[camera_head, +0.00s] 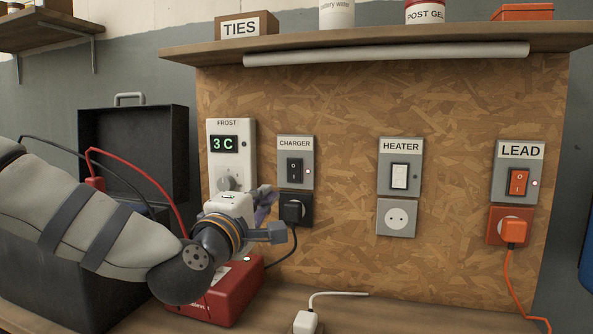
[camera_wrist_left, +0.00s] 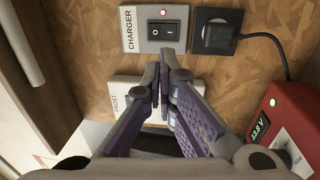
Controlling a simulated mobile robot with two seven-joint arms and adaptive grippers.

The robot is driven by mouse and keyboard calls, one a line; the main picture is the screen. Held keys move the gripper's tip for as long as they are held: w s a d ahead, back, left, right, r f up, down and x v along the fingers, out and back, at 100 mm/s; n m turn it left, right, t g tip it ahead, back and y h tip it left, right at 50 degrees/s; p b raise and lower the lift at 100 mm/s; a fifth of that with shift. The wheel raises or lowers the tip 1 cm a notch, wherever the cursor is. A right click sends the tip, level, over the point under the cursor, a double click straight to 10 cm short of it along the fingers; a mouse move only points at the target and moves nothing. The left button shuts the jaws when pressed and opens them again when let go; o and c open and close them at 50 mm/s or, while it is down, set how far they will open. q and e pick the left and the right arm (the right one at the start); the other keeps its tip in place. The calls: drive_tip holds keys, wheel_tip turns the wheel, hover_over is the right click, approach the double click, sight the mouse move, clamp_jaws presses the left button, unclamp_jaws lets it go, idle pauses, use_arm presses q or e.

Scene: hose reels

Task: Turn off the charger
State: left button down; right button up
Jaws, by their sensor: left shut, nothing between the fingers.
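The charger switch (camera_head: 294,168) is a black rocker on a grey plate labelled CHARGER, with a small lit red lamp at its right side. In the left wrist view the rocker (camera_wrist_left: 163,31) shows its marks, and the lamp (camera_wrist_left: 163,12) glows. A black plug (camera_head: 293,211) sits in the black socket below it. My left gripper (camera_head: 267,203) is shut and empty. In the left wrist view its purple-sided fingertips (camera_wrist_left: 164,68) appear just beside the plate, on the FROST side, apart from the rocker as far as I can tell. My right gripper is out of view.
The FROST unit (camera_head: 218,165) reading 3 C is left of the switch, partly behind my gripper. The HEATER switch (camera_head: 399,176) and lit LEAD switch (camera_head: 518,182) are to the right. A red charger box (camera_head: 236,290) stands below. A shelf (camera_head: 400,41) juts out above.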

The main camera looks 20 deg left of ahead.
use_arm(q)
drive_tip(key=b, duration=0.2)
approach(291, 167)
drive_tip(key=w, duration=0.6)
drive_tip(key=shift+w+d, duration=0.1)
drive_tip(key=shift+d, duration=0.05)
drive_tip(key=shift+w+r, duration=0.35)
drive_tip(key=shift+w, duration=0.05)
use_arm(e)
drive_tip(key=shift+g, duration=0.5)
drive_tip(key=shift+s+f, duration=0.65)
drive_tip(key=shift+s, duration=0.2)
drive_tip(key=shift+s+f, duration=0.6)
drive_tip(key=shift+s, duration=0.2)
